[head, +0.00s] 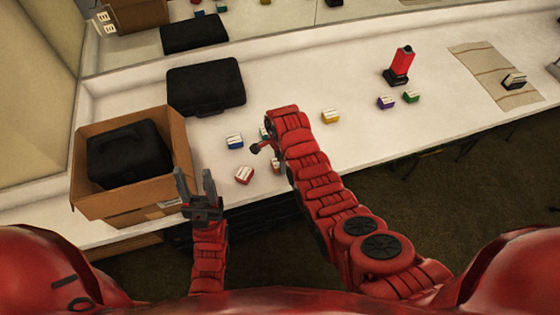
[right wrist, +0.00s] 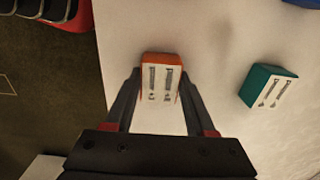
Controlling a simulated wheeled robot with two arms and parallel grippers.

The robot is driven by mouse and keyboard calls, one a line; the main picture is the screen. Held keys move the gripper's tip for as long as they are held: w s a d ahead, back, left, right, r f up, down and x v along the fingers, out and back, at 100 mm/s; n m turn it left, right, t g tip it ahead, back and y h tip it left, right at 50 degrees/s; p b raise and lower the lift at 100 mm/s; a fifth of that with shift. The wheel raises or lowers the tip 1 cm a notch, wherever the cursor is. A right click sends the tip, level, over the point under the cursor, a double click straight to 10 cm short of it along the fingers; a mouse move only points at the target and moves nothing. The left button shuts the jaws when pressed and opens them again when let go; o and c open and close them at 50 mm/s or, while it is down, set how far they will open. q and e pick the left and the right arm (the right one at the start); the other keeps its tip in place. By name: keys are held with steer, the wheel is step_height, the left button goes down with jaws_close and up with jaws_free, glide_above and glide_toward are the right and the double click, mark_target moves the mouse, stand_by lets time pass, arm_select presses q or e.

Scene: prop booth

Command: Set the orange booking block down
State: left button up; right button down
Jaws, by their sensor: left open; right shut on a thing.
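The orange booking block (right wrist: 162,62) is between the fingers of my right gripper (right wrist: 161,90) in the right wrist view, its white printed face towards the camera. In the head view it shows in part as an orange-red block (head: 276,164) beside my right arm, with my right gripper (head: 267,149) largely hidden by the arm. I cannot tell whether the block touches the counter (head: 330,165). My left gripper (head: 194,176) is open and empty in front of the cardboard box.
A teal block (right wrist: 268,86) lies near the held block. A red block (head: 244,175), a blue block (head: 235,142) and a yellow block (head: 330,117) stand close by. The cardboard box (head: 182,150) holds a black case. The counter's front edge is close.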

steer(key=shift+c, duration=1.2)
jaws_free()
steer(key=shift+f, duration=0.1)
